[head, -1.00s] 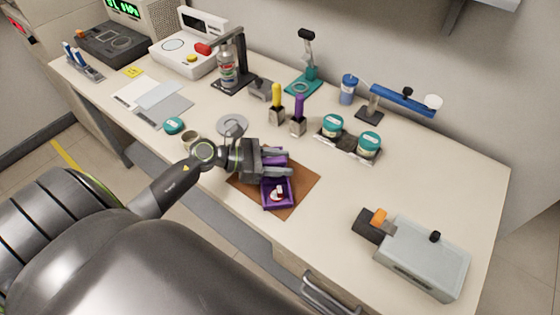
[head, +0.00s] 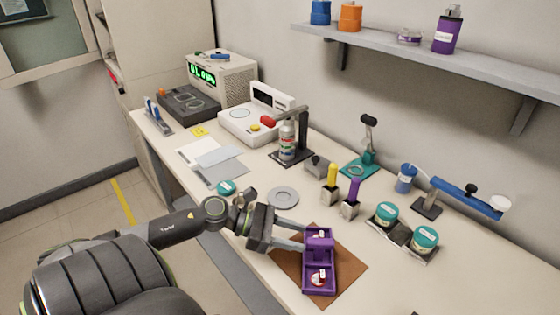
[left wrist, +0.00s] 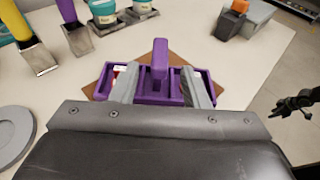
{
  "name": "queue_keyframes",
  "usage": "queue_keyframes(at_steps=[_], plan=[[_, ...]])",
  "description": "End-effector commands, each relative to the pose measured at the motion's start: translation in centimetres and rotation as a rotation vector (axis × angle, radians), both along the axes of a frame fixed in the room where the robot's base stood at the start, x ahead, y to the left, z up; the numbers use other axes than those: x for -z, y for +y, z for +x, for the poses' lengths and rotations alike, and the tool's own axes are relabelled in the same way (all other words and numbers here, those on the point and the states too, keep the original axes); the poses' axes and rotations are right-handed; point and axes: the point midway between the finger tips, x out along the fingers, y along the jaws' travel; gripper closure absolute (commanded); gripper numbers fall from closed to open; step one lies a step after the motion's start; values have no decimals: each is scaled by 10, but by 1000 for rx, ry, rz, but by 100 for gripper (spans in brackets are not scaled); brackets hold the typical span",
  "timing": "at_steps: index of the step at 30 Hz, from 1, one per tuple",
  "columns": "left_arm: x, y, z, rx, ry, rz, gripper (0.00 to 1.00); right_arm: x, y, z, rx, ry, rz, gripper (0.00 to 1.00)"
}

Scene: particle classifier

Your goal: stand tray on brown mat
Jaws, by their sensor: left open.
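The purple tray (head: 319,279) stands upright on the brown mat (head: 347,268), with its upright handle in the middle and a red-and-white item in each of its two compartments. In the left wrist view the tray (left wrist: 160,90) lies crosswise on the mat (left wrist: 178,60). My left gripper (head: 304,238) is open beside the tray, its fingers pointing at the handle side. In the left wrist view its fingers (left wrist: 160,86) are spread apart, one on each side of the handle and clear of it. A dark jointed part at the right edge there may be my right gripper; its jaws are unclear.
A grey disc (head: 283,197) lies left of the mat. Yellow-handled (head: 331,184) and purple-handled (head: 350,198) tools stand behind it. Teal-lidded jars (head: 424,240) stand at the right. A shelf (head: 430,65) hangs on the wall. The bench is clear right of the mat.

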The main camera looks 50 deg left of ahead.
Motion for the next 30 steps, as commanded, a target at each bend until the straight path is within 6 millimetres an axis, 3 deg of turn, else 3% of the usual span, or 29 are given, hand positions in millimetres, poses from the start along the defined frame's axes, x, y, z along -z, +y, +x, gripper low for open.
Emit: queue_keyframes(at_steps=[10, 30], plan=[[-9, 21, -18, 0, 1, 2, 58, 1, 0, 0, 0, 0, 0, 64], [-10, 24, -20, -1, 0, 0, 58, 1, -2, 0, -1, 0, -2, 64]])
